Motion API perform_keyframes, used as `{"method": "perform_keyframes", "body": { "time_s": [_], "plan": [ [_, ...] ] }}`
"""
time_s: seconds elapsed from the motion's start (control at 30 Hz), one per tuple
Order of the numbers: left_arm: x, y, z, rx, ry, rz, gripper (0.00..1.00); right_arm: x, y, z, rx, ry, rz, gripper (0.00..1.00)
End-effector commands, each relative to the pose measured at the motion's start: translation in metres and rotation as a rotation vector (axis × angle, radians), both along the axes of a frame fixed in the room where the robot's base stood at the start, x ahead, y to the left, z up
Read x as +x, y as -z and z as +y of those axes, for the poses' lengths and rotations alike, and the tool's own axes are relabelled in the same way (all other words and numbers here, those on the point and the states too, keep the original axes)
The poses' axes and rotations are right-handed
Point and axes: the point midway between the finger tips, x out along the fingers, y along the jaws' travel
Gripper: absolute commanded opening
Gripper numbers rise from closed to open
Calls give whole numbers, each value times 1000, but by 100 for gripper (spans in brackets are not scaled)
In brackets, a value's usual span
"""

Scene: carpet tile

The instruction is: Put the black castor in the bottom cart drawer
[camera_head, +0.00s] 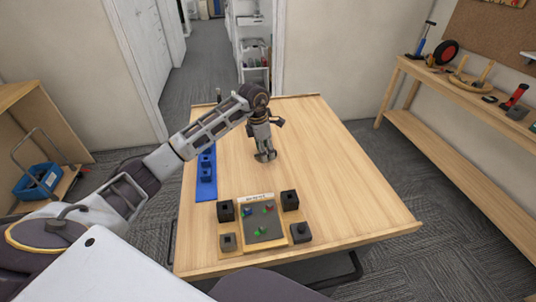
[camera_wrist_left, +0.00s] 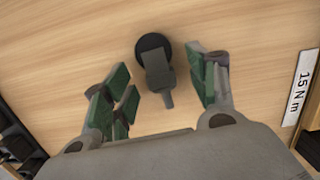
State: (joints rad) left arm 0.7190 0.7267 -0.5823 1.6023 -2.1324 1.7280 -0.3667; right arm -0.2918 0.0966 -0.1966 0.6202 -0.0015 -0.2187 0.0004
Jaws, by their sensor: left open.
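The black castor (camera_wrist_left: 153,48) lies on the wooden table in the left wrist view, with a round black wheel and a dark grey bracket and stem. My left gripper (camera_wrist_left: 163,78) is open, its green-padded fingers on either side of the castor with gaps to it. In the head view my left gripper (camera_head: 265,156) points down at the middle of the table, and I cannot make out the castor there. A white shelved unit (camera_head: 254,73) stands beyond the table's far edge; I cannot tell whether it is the cart. My right gripper is not in view.
The table (camera_head: 350,190) is clear to the right. A board with coloured pieces (camera_head: 265,222) and several dark blocks are at its near edge. A blue mat (camera_head: 206,187) with blue blocks lies left. A tool bench (camera_head: 440,110) stands along the right wall.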

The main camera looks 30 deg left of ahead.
Motion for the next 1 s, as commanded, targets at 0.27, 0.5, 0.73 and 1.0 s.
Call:
{"method": "perform_keyframes", "body": {
  "time_s": [0.27,0.5,0.73,1.0],
  "plan": [
    [0,0,0,0,0,0,43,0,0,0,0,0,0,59],
    [0,0,0,0,0,0,12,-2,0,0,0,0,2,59],
    [0,-1,0,0,0,0,2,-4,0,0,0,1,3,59],
    [1,-8,0,0,1,-2,2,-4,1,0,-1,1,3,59]
  ]
}}
